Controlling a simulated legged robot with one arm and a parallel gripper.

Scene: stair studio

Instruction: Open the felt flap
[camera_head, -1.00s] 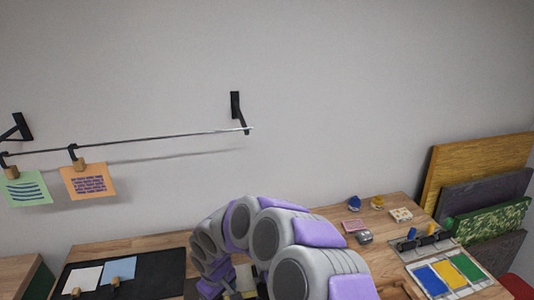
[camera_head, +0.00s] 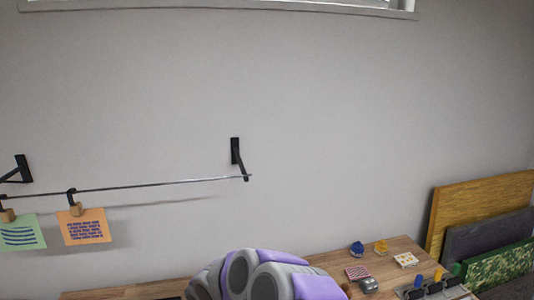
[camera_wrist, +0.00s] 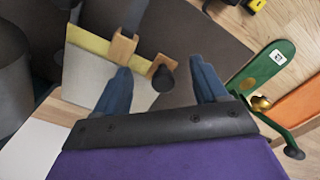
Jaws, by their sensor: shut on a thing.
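My gripper (camera_wrist: 162,72) shows in the wrist view, with its two blue fingers on either side of a dark round knob (camera_wrist: 165,76) on a small wooden block. It is shut on this knob, though the exact contact is hard to see. Beside the left fingertip is a wooden clip (camera_wrist: 122,47) on a yellow strip (camera_wrist: 88,38). A pale grey sheet (camera_wrist: 85,72) lies below the strip, and a dark grey sheet (camera_wrist: 215,42) lies beyond the fingers. I cannot tell which sheet is the felt flap. In the head view my gripper is out of sight.
A green lever plate (camera_wrist: 262,72) with a brass knob is right of my fingers. In the head view, a wall rail (camera_head: 150,185) holds clipped notes (camera_head: 86,227). Small items and a blue piece (camera_head: 357,248) stand on the wooden table (camera_head: 140,291). Boards (camera_head: 475,200) lean at right.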

